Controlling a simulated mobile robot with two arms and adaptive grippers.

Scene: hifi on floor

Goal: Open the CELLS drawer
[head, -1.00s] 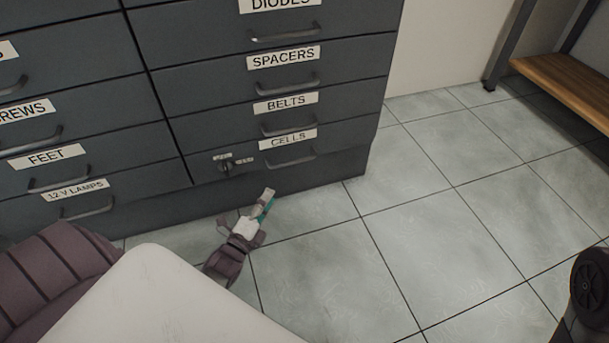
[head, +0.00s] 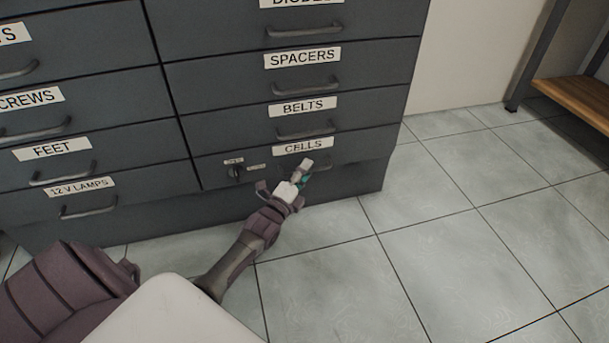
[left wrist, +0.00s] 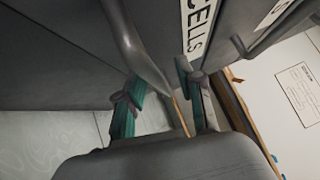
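The CELLS drawer (head: 355,150) is the lowest in the right column of a dark grey cabinet and looks shut, flush with the fronts above. Its white label (head: 305,147) also shows in the left wrist view (left wrist: 197,28). My left gripper (head: 304,174) is in front of this drawer and covers much of its handle. In the left wrist view my left gripper (left wrist: 160,92) has its teal-padded fingers apart, with the drawer's curved handle (left wrist: 137,52) reaching between them. I cannot tell if they touch it. My right gripper is not in view.
A small dark knob or lock (head: 236,173) with tiny labels is at the drawer's left. The BELTS handle (head: 304,130) is just above. A wooden shelf or bench (head: 575,97) stands at the far right. The tiled floor (head: 430,230) is clear.

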